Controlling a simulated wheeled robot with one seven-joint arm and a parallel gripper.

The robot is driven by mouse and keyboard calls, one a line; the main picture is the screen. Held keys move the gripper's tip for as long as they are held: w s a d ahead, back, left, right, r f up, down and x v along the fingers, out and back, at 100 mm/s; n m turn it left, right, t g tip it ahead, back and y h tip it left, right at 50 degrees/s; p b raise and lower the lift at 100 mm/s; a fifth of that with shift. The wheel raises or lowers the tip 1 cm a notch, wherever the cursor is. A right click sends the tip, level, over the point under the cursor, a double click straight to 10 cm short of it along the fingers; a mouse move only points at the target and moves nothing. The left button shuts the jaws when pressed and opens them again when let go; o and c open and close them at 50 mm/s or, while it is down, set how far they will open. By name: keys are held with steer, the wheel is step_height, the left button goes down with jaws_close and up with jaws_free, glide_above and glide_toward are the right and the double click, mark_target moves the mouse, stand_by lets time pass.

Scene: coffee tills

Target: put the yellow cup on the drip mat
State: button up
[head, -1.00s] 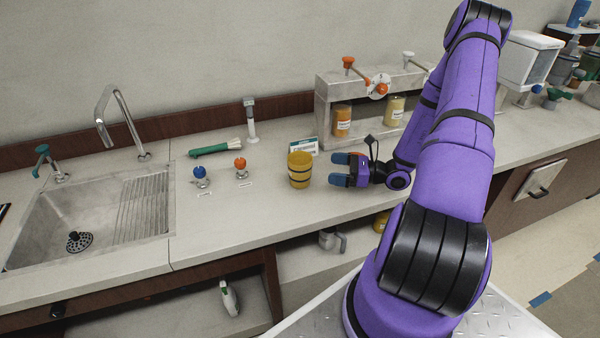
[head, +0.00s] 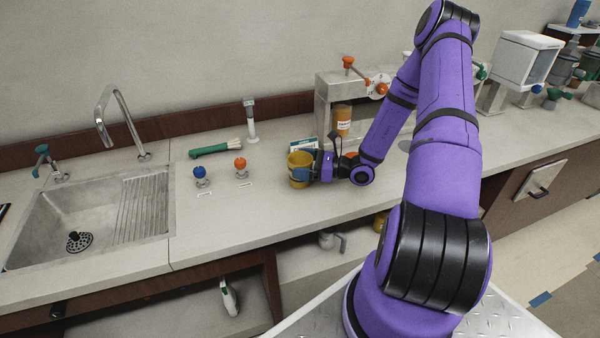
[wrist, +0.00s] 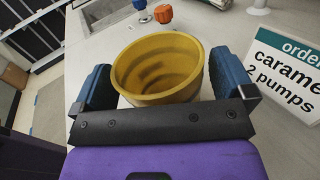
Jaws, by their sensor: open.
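The yellow cup (head: 299,163) stands upright on the counter, left of the steel dispenser stand. My gripper (head: 304,174) has come in from the right, with its blue fingers at the sides of the cup. In the wrist view the open mouth of the cup (wrist: 160,68) shows between the two blue fingers of my gripper (wrist: 158,88). The fingers are spread, one on each side of the cup, and the cup looks empty. I cannot make out a drip mat for certain in these views.
An order card reading "caramel 2 pumps" (wrist: 285,75) stands close beside the cup. A blue-topped knob (head: 200,172) and an orange-topped knob (head: 240,164) rise from the counter to the left. The sink (head: 90,225) is farther left. An orange-filled bottle (head: 342,120) sits in the dispenser stand.

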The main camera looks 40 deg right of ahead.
steer(key=shift+w, duration=0.1)
steer(key=c, duration=1)
steer(key=shift+r, duration=0.2)
